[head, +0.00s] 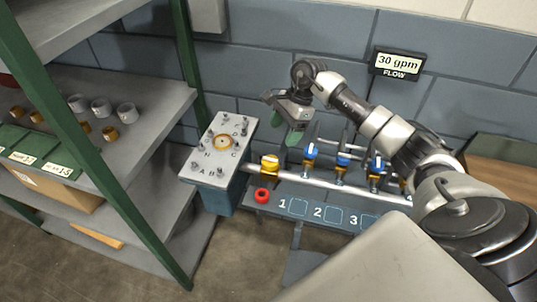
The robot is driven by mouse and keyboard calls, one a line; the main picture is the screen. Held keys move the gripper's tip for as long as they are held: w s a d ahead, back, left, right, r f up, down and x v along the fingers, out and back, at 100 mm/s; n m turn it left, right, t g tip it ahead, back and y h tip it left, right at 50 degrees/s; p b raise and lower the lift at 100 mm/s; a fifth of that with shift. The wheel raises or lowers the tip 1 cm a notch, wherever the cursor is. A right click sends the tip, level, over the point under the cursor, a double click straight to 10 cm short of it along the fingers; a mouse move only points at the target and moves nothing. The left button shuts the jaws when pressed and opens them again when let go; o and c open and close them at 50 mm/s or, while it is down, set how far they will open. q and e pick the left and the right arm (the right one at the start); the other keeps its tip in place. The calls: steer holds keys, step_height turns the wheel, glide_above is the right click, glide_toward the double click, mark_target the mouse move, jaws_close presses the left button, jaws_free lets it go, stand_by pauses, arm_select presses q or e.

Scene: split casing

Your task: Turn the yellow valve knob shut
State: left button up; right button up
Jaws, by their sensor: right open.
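The yellow valve knob (269,163) sits on the horizontal silver pipe (315,184), near its left end. My right gripper (282,134) is open and empty, with green fingertips pointing down. In the picture it is above and slightly right of the yellow knob, apart from it. My right arm comes in from the right and covers the pipe's right end. My left gripper is not in view.
Blue-handled valves (311,151) line the pipe to the right. A casing with studs (212,155) stands left. A flow display (397,64) reads 30 gpm. Green-posted shelves (120,180) fill the left.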

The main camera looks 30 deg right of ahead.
mark_target(272, 158)
steer(key=p+x, duration=0.3)
steer(key=x, duration=0.6)
steer(key=shift+s+a+f, duration=0.1)
steer(key=shift+a+f, duration=0.05)
steer(key=shift+a, duration=0.1)
steer(key=shift+a+f, duration=0.1)
steer(key=shift+f, duration=0.35)
steer(key=c, duration=0.9)
